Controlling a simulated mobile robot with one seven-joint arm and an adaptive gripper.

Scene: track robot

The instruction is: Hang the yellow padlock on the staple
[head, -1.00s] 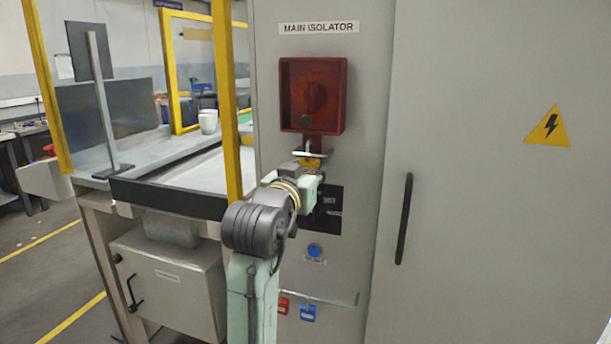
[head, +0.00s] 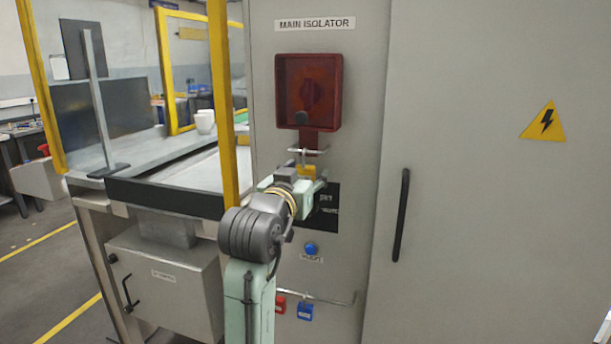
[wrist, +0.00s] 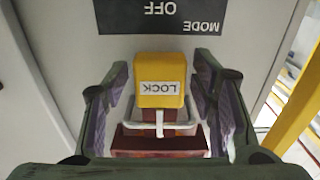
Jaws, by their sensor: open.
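The yellow padlock (head: 307,171) hangs below the red isolator box (head: 308,92). The wrist view shows its yellow body (wrist: 160,71) with the label LOCK, upside down in the picture. Its pale shackle (wrist: 160,124) crosses the bar of the metal staple (wrist: 187,130) and appears looped over it. The staple also shows in the head view (head: 294,151), just under the red box. My gripper (head: 303,181) is open. In the wrist view its fingers stand on either side of the padlock, with a gap visible on both sides.
A black mode panel (head: 326,209) and a blue button (head: 311,249) lie below on the grey cabinet. Red (head: 280,304) and blue (head: 305,312) padlocks hang lower down. A yellow post (head: 222,105) stands left of the arm. A black door handle (head: 401,215) is at right.

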